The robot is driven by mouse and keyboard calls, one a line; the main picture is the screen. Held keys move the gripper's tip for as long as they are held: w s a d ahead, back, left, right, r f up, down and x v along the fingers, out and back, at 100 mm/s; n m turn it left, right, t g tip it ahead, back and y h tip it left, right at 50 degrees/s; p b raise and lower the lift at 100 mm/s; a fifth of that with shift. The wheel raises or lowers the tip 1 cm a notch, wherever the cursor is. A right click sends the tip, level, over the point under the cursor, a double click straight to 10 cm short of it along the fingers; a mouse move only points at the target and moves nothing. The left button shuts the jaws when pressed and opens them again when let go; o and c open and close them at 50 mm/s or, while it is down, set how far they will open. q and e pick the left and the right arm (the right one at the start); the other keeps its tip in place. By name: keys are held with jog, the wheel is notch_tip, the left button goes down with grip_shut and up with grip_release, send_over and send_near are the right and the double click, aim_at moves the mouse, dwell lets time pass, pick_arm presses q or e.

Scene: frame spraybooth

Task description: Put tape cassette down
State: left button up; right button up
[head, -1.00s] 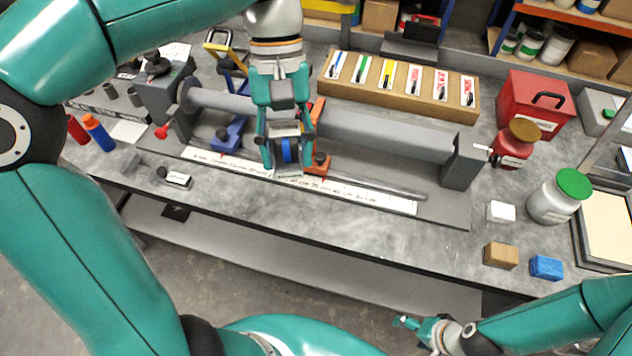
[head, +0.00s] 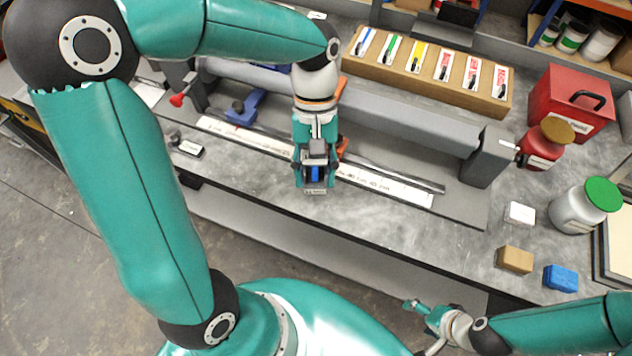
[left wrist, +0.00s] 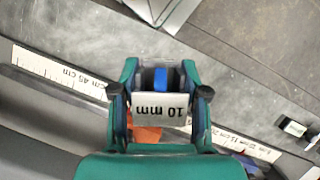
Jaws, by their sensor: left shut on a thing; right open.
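The tape cassette (left wrist: 160,103) is a grey block with a blue middle and a white face marked "10 mm" in the left wrist view. My left gripper (head: 315,182) is shut on it, with a finger on each side. In the head view the cassette (head: 315,174) is partly hidden by the gripper. It appears near the front edge of the bench, in front of the long white ruler (head: 385,187). I cannot tell whether it touches the bench. My right gripper (head: 415,305) is open and empty at the lower middle, in front of the bench.
A grey roller fixture (head: 400,130) with blue and orange carriages lies behind the cassette. A tan box of marked cards (head: 430,80) stands behind that. A white block (head: 519,213), a tan block (head: 515,259) and a blue block (head: 561,278) sit at right. Bare bench lies between.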

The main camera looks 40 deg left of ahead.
aim_at(315, 185)
pick_arm(q)
jog(key=shift+f, duration=2.35)
jog(key=o, duration=1.2)
jog(key=shift+f, duration=0.1)
jog(key=v, duration=1.2)
jog(key=shift+s+r, duration=0.1)
jog(key=shift+r, duration=0.1)
